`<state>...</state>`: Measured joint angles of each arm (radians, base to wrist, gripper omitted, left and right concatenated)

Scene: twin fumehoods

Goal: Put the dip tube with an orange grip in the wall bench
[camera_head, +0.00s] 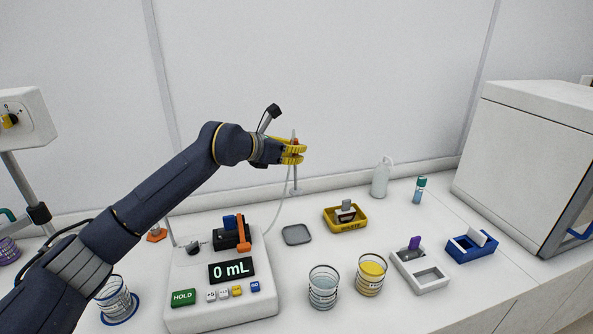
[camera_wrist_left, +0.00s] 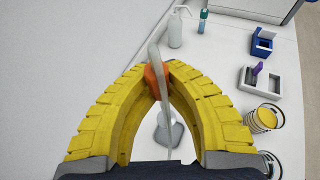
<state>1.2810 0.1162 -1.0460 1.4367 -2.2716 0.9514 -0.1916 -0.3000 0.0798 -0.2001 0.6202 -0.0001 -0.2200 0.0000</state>
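The dip tube (camera_head: 295,183) hangs upright in my left gripper (camera_head: 294,150), above the bench behind the small grey tray. Its orange grip (camera_wrist_left: 156,76) is between the two yellow fingertips of the left gripper (camera_wrist_left: 164,72) in the left wrist view, and the fingers are closed around it. A thin clear hose runs down from the tube toward the white dosing device (camera_head: 225,285), whose display reads 0 mL. The white bench (camera_head: 420,310) lies along the wall. My right gripper is in neither view.
A grey tray (camera_head: 297,235) lies below the tube. A yellow waste bin (camera_head: 345,225), a clear beaker (camera_head: 323,290), a beaker of yellow liquid (camera_head: 370,278), a white wash bottle (camera_head: 380,180), a white holder (camera_head: 433,281) and a blue rack (camera_head: 471,248) stand to the right.

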